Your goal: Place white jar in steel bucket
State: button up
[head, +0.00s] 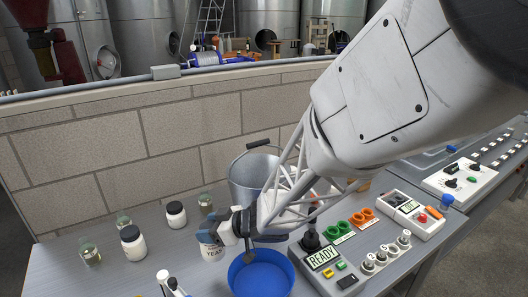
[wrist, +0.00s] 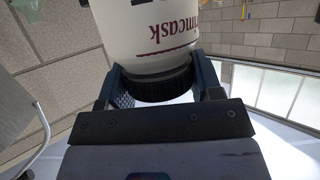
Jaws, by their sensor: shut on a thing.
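My gripper (head: 226,228) is shut on a white jar (head: 211,252) with dark lettering. In the wrist view the jar (wrist: 150,25) appears upside down, with its black ridged lid (wrist: 163,85) between the two fingers of my gripper (wrist: 163,78). The jar's red lettering faces the camera. The steel bucket (head: 243,178) stands by the wall, behind and to the right of my gripper in the head view. Its dark-gripped handle is raised, and my arm covers its right side. I cannot see the bucket's floor. Whether the jar touches the table is unclear.
A blue bowl (head: 240,284) stands in front of my gripper. Two other white jars with black lids (head: 133,245) (head: 176,216) and several glass jars (head: 89,255) stand to the left. A control box marked READY (head: 325,262) is at right. A block wall (head: 110,150) runs behind the table.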

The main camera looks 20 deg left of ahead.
jog(key=w+d+r+m+t, duration=0.1)
jog(key=w+d+r, duration=0.3)
jog(key=r, duration=0.5)
jog(key=w+d+r+m+t, duration=0.1)
jog(key=w+d+r, duration=0.3)
jog(key=r, duration=0.6)
jog(key=w+d+r+m+t, duration=0.2)
jog(key=w+d+r, duration=0.2)
jog(key=r, duration=0.6)
jog(key=shift+w+d+r+t+h, duration=0.15)
jog(key=shift+w+d+t+h, duration=0.25)
jog(key=shift+d, duration=0.45)
jog(key=w+a, duration=0.4)
jog(key=w, duration=0.3)
jog(key=w+a+f, duration=0.1)
jog(key=w+a, duration=0.2)
jog(key=w, duration=0.4)
jog(key=shift+a+f, duration=0.25)
jog(key=shift+a, duration=0.1)
jog(key=shift+f, duration=1.75)
jog(key=shift+f, duration=0.15)
